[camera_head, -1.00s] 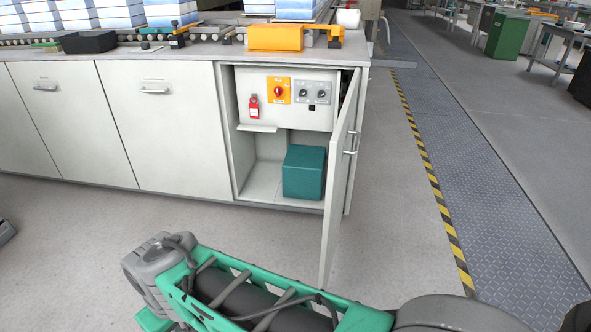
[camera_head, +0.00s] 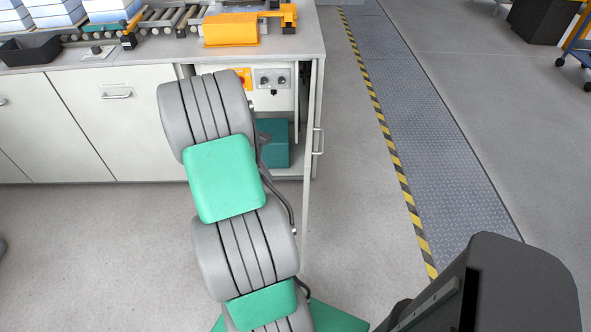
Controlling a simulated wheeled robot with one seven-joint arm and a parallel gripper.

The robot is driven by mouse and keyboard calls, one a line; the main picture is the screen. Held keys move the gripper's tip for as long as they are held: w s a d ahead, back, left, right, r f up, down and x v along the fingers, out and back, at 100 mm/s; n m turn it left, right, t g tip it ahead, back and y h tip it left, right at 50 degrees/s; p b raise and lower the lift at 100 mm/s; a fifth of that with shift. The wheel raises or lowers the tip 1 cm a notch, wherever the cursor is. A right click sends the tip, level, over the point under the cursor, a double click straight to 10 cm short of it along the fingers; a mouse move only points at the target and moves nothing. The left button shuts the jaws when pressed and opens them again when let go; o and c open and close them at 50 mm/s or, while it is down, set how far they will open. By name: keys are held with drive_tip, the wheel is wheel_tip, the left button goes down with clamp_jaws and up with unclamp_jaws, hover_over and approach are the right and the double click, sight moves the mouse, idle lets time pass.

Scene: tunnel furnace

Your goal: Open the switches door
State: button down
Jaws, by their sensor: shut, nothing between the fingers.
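The switches door (camera_head: 309,160) stands swung open at the right end of the white cabinet, seen nearly edge-on. A handle (camera_head: 319,140) shows near it on the right. Behind my arm, the cabinet opening shows part of an orange switch plate (camera_head: 245,78), a grey panel with two knobs (camera_head: 272,79) and a teal box (camera_head: 273,143). My green and grey arm rises in front of the opening and hides its left part and much of the inside. My gripper cannot be made out in this view.
The white cabinet (camera_head: 120,135) carries rollers, a black tray (camera_head: 36,49) and an orange block (camera_head: 231,29) on top. A black-and-yellow stripe (camera_head: 388,140) and a metal walkway (camera_head: 425,120) run along the right. The floor between cabinet and stripe is clear.

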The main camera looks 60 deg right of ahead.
drive_tip(key=s+d+f, duration=0.3)
drive_tip(key=s+f, duration=0.5)
drive_tip(key=f, duration=0.1)
drive_tip(key=shift+s+d+f, duration=0.15)
drive_tip(key=shift+d, duration=0.2)
